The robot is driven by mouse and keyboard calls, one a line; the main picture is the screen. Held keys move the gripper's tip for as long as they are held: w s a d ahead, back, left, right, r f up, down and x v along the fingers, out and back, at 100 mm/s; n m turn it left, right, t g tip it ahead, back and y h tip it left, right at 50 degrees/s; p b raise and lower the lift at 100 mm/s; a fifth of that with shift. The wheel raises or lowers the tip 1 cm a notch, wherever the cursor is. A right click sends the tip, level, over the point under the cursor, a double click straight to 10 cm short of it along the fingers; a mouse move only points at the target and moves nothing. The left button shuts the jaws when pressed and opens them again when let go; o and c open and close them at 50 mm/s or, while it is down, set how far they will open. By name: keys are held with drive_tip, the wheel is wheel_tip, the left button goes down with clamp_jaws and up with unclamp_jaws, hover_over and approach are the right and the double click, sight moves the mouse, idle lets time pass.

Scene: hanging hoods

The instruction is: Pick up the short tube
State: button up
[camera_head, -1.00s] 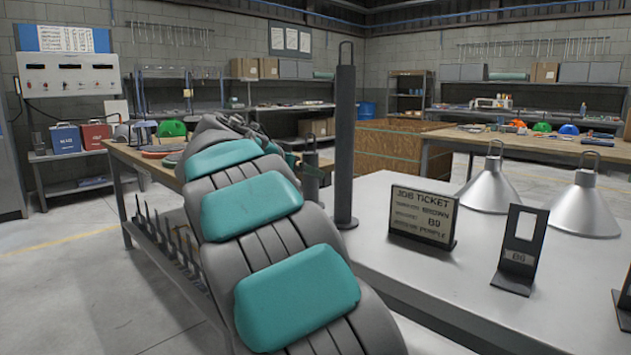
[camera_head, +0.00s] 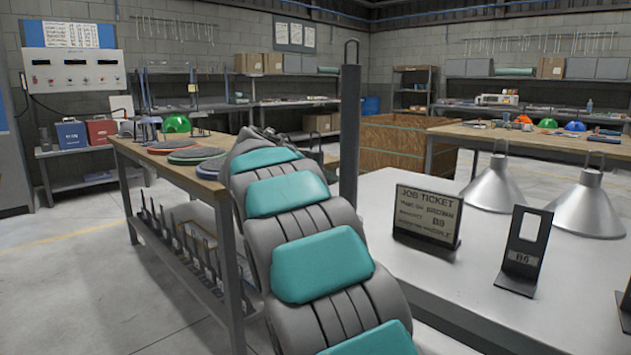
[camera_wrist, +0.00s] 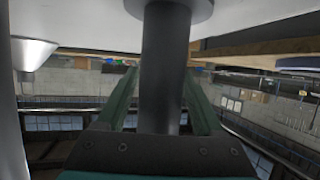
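A dark tube stands between the two green fingers of my gripper (camera_wrist: 160,95) in the wrist view, which is upside down. This is the short tube (camera_wrist: 165,65); its round base flange rests on the pale table top. A slim gap shows between the left finger and the tube; contact on the right is unclear. The gripper looks open around it. In the head view my arm hides the gripper and nearly all of this tube; only a thin hook-like top shows. A taller dark tube (camera_head: 349,135) with a loop on top stands upright just right of my arm.
On the pale table (camera_head: 420,290) stand a job ticket sign (camera_head: 428,217), an upright slotted plate (camera_head: 524,250) and two metal hoods (camera_head: 493,187), (camera_head: 590,205). A wooden bench (camera_head: 130,150) with discs and a rack of upright rods below lies left of my arm.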

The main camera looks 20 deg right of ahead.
clamp_jaws()
idle(0.3)
idle(0.5)
